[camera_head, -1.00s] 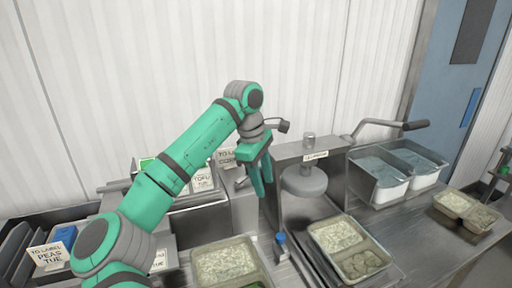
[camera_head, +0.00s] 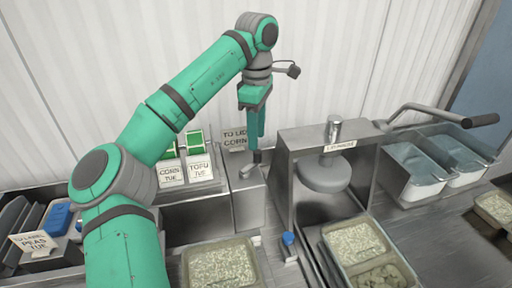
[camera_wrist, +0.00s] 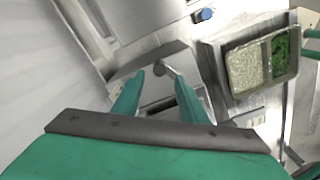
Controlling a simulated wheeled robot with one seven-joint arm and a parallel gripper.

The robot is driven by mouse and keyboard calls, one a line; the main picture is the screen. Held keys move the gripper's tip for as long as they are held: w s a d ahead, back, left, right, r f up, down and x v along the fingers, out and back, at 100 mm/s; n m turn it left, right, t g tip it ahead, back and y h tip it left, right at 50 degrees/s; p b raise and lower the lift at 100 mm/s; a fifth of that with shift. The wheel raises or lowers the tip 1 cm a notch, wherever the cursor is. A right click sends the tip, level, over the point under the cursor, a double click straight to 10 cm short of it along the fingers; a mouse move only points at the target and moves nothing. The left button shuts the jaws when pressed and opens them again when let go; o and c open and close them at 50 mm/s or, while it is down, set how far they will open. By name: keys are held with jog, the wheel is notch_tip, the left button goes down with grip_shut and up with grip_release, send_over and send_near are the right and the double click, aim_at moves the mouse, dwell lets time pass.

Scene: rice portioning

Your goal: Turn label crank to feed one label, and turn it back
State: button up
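The label crank (camera_head: 250,161) is a small grey lever with a round knob on top of a steel box. Its knob also shows in the wrist view (camera_wrist: 159,68). My gripper (camera_head: 254,146) points down just over the crank, its green fingers above the knob. In the wrist view my gripper (camera_wrist: 159,78) is open, and the knob appears in the gap between the fingertips. I cannot tell whether the fingers touch it. A label strip is not clearly visible.
The lid press (camera_head: 323,172) with its long handle (camera_head: 440,112) stands right of the box. Filled trays (camera_head: 222,264) sit in front, near a blue button (camera_head: 288,239). Label holders with green packs (camera_head: 196,141) stand left. Steel tubs (camera_head: 418,170) are at right.

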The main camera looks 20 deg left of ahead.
aim_at(258, 151)
jog(key=f, duration=0.4)
jog(key=shift+d, duration=0.2)
jog(key=shift+a+f, duration=0.1)
jog(key=shift+f, duration=0.5)
jog(key=shift+c, duration=0.4)
grip_shut()
